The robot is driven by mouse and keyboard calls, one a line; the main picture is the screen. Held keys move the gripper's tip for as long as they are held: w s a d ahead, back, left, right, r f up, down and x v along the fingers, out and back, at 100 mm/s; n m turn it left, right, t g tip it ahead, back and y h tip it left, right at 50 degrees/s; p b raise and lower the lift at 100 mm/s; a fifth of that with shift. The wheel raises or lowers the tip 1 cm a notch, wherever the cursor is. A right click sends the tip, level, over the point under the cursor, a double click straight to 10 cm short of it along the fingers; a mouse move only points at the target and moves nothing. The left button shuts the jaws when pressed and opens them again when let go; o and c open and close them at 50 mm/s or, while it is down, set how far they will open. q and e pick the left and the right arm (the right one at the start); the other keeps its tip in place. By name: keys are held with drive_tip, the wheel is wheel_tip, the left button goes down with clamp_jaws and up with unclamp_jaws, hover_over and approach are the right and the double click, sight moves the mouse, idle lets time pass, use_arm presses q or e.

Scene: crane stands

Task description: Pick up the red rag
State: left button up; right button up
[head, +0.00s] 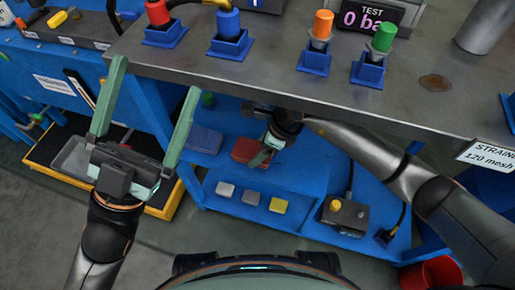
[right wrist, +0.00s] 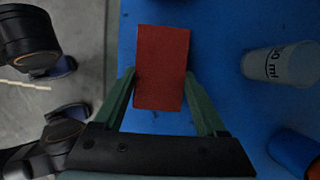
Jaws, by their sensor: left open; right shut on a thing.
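The red rag (head: 246,151) is a dark red rectangle at the blue lower shelf, under the front edge of the grey bench top. In the right wrist view the rag (right wrist: 161,60) lies between the two green fingers of my right gripper (right wrist: 160,76), which is shut on it. In the head view this gripper (head: 260,158) is partly hidden by its own wrist. I cannot tell whether the rag touches the shelf. My left gripper (head: 155,78) is open and empty, with its fingers spread in front of the bench at the left.
The grey bench top (head: 270,72) overhangs the blue shelf (head: 290,172). A blue-grey cloth (head: 205,140) lies left of the rag. A whitish cup (right wrist: 281,65) stands right of the rag in the wrist view.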

drive_tip(key=shift+r, duration=0.6)
drive_tip(key=shift+s+r+p, duration=0.15)
drive_tip(key=shift+s+p, duration=0.1)
drive_tip(key=shift+p, duration=0.15)
drive_tip(key=s+a+p, duration=0.2)
drive_tip(key=s, duration=0.6)
drive_tip(key=s+a+p, duration=0.2)
drive_tip(key=s+a, duration=0.1)
drive_tip(key=s, duration=0.5)
drive_tip(key=shift+s+a, duration=0.3)
drive_tip(key=o, duration=0.9)
drive_tip(key=shift+c, duration=0.2)
drive_tip(key=c, duration=0.6)
drive_tip(key=shift+c, duration=0.4)
